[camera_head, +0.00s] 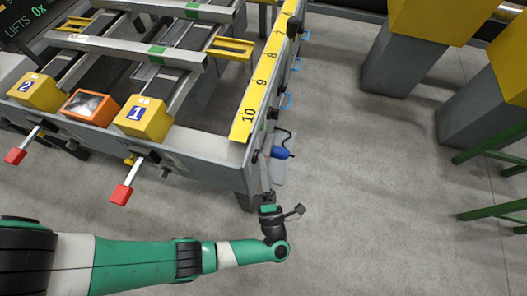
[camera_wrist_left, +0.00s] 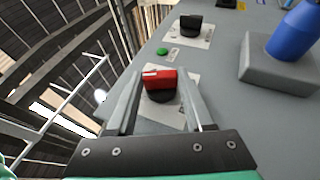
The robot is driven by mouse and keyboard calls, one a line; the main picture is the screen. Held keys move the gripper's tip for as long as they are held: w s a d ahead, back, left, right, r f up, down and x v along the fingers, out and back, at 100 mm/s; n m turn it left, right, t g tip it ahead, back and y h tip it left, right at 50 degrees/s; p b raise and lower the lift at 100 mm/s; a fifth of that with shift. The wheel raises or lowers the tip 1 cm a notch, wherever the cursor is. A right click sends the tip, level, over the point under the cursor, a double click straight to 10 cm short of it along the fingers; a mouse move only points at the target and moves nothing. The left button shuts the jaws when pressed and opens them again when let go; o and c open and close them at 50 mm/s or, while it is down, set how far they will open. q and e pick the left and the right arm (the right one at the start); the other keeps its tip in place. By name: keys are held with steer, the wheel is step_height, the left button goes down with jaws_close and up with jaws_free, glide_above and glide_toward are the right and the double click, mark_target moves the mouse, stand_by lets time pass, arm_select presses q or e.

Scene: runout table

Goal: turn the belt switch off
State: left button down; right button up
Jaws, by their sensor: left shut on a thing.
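A red rotary switch knob (camera_wrist_left: 159,79) on a black round base sits on a white plate on the grey panel in the left wrist view. I take it for the belt switch; its label is not readable. My left gripper (camera_wrist_left: 158,74) has one finger on each side of the red knob and is shut on it. In the head view my left gripper (camera_head: 265,172) is at the end corner of the grey table frame, where the knob is hidden. My right gripper is not in view.
A black knob (camera_wrist_left: 190,24) on another white plate and a green button (camera_wrist_left: 162,51) are farther along the panel. A blue plug-like part (camera_head: 280,153) on a grey block is beside the gripper. Red-tipped levers (camera_head: 121,194) stick out on the left. Open floor lies right.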

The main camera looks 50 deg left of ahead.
arm_select(q)
steer(key=shift+w+f+n+y, duration=0.1)
steer(key=shift+f+n+y, duration=0.05)
steer(key=shift+n+y, duration=0.75)
steer(key=shift+y, duration=0.4)
steer(key=shift+c, duration=1.4)
jaws_free()
steer(key=shift+a, duration=0.1)
